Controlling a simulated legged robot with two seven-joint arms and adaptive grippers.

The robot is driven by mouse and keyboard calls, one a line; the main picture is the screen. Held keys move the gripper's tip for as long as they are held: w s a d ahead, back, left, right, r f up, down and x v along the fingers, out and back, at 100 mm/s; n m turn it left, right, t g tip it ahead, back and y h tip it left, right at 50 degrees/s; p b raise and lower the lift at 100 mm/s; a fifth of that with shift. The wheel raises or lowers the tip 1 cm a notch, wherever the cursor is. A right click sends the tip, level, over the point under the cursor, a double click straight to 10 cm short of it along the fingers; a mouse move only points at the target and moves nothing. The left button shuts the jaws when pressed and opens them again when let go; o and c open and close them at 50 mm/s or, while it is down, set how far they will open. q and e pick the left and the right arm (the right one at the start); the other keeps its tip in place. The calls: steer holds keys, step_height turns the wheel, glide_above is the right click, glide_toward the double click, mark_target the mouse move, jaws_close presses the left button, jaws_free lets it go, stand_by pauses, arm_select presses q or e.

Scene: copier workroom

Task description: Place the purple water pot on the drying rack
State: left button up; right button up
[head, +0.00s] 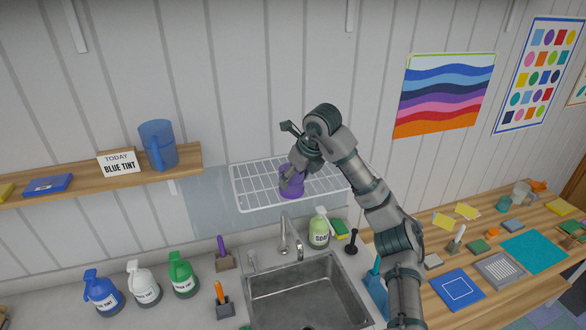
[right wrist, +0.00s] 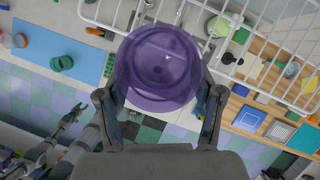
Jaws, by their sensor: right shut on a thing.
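The purple water pot (head: 292,187) is at the white wire drying rack (head: 252,176) on the wall, near its front middle. My right gripper (head: 290,176) is shut on the pot from above and hides part of it. In the right wrist view the translucent pot (right wrist: 157,62) sits between both fingers, with rack wires (right wrist: 150,12) beyond it. I cannot tell whether the pot touches the rack. My left gripper (right wrist: 72,114) shows small at the left of the right wrist view, away from the rack; its jaws are too small to read.
Below the rack is a sink (head: 305,290) with a faucet (head: 283,235) and a green soap bottle (head: 319,232). A shelf (head: 190,159) at left holds a blue pot (head: 158,145) and a sign (head: 119,163). Much of the rack's left side is bare.

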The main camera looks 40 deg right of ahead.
steer(key=w+d+p, duration=0.1)
steer(key=w+d, duration=0.1)
steer(key=w+d+p, duration=0.1)
steer(key=w+d, duration=0.1)
steer(key=w, duration=0.1)
steer(key=w+d+f+p, duration=0.1)
steer(key=w+d, duration=0.1)
steer(key=w, duration=0.1)
steer(key=shift+w+p, duration=0.1)
steer(key=shift+p, duration=0.25)
steer(key=shift+d+f, duration=0.1)
steer(key=shift+f, duration=0.1)
step_height(320, 180, down, 2)
steer(key=shift+f+p, duration=0.1)
steer(key=shift+p, duration=0.2)
steer(key=shift+a+f, duration=0.2)
steer(key=shift+f, duration=0.3)
steer(key=o, duration=1.2)
steer(key=b+v, duration=0.1)
steer(key=v, duration=1.1)
steer(key=shift+b, duration=0.3)
